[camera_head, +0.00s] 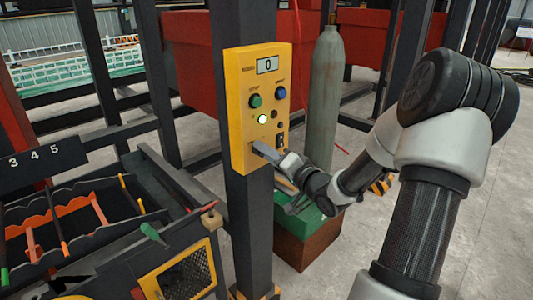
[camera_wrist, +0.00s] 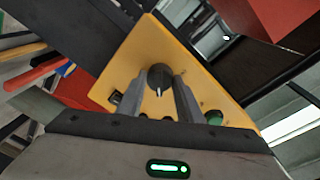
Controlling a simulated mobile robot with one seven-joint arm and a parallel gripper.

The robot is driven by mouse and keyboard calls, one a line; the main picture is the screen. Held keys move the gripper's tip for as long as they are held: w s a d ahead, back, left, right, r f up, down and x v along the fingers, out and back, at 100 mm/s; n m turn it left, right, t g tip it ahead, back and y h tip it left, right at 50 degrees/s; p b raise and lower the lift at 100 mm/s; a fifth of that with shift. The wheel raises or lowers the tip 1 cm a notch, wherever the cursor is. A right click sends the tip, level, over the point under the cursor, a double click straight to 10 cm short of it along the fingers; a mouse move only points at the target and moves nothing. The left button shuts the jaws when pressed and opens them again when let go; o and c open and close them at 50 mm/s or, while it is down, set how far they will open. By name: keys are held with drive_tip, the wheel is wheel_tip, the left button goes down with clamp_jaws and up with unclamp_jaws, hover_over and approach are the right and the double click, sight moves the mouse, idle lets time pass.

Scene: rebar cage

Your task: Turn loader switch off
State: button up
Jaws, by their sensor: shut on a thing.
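The yellow control box (camera_head: 243,100) is mounted on a dark post in the head view; its face also fills the middle of the wrist view (camera_wrist: 135,65). A round black knob (camera_wrist: 159,74) with a white pointer mark sits on it, between the fingers of my gripper (camera_wrist: 163,90). The fingers are shut on this knob. In the head view my gripper (camera_head: 264,150) reaches the lower part of the box from the right and hides the knob. I cannot tell the switch position from the pointer. The small display (camera_head: 267,65) reads 0.
The box carries a green button (camera_head: 255,100), a blue button (camera_head: 281,92), a lit lamp (camera_head: 262,119) and a small black rocker (camera_head: 281,140). A grey gas cylinder (camera_head: 325,95) stands right behind it.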

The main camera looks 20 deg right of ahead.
drive_tip(key=shift+f+b, duration=0.1)
drive_tip(key=shift+b, duration=0.2)
drive_tip(key=n+y+b, duration=0.1)
drive_tip(key=n+b, duration=0.7)
drive_tip(key=n, duration=0.1)
drive_tip(key=n+y+b, duration=0.1)
drive_tip(key=n+b, duration=0.8)
drive_tip(key=n, duration=0.1)
drive_tip(key=shift+d+f+t, duration=0.1)
drive_tip(key=shift+f+t, duration=0.1)
drive_tip(key=shift+t, duration=0.1)
drive_tip(key=shift+r+b, duration=0.1)
drive_tip(key=shift+b, duration=0.25)
drive_tip(key=o, duration=1)
drive_tip(key=shift+o, duration=0.2)
drive_tip(key=p+v, duration=0.2)
drive_tip(key=v, duration=1.5)
drive_tip(key=shift+s+d, duration=0.15)
drive_tip(key=shift+s, duration=0.05)
